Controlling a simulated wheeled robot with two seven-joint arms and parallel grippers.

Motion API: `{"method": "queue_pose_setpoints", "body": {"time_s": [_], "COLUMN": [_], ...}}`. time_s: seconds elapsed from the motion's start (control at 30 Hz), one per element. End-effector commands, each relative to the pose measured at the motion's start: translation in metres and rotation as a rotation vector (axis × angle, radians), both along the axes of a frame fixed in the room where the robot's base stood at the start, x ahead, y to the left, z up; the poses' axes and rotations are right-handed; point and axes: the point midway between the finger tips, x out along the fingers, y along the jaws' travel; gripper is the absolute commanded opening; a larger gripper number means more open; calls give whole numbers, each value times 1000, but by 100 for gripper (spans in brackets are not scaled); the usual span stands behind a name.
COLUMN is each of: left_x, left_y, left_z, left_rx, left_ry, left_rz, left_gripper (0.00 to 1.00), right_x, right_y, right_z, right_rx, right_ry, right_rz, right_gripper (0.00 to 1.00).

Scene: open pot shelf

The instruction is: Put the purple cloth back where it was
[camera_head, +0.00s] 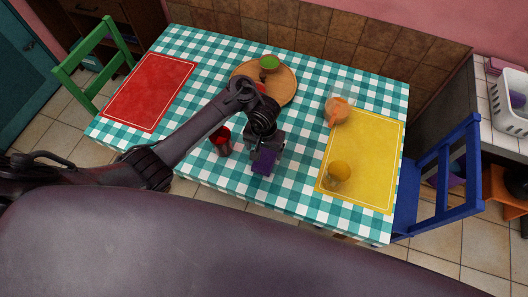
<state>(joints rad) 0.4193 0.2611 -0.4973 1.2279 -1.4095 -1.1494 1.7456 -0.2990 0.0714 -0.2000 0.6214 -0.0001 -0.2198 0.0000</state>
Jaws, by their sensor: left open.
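A small purple cloth (263,163) lies on the teal checkered table near its front middle. My left gripper (266,150) is open, right at the cloth's back edge, with its fingers pointing down towards it. I cannot tell whether the fingers touch the cloth. The gripper hides part of the cloth's far side. My right gripper is not in view.
A red glass (220,138) stands just left of the gripper. A round wooden board (285,88) with a green-topped item (269,62) lies behind. An orange pitcher (337,112), yellow mat (370,150) and yellow glass (339,172) are right; a red mat (150,90) is left.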

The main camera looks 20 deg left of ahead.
Motion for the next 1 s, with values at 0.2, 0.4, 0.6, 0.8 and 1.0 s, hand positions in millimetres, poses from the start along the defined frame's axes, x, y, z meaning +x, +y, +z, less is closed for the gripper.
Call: {"method": "queue_pose_setpoints", "body": {"time_s": [0.2, 0.4, 0.6, 0.8, 1.0], "left_x": [0, 0, 0, 0, 0], "left_y": [1, 0, 0, 0, 0], "left_z": [46, 58, 59, 59, 59], "left_rx": [2, 2, 1, 1, 1], "left_ry": [0, 1, 1, 0, 0], "left_rz": [-1, 0, 0, 0, -1], "left_gripper": [81, 81, 81, 81, 81], "right_x": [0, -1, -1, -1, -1], "right_y": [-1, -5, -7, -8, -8], "right_z": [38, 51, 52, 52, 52], "right_rx": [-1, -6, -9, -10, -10], "right_ry": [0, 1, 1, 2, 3], "right_rz": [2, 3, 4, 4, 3], "right_gripper": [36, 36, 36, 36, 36]}}
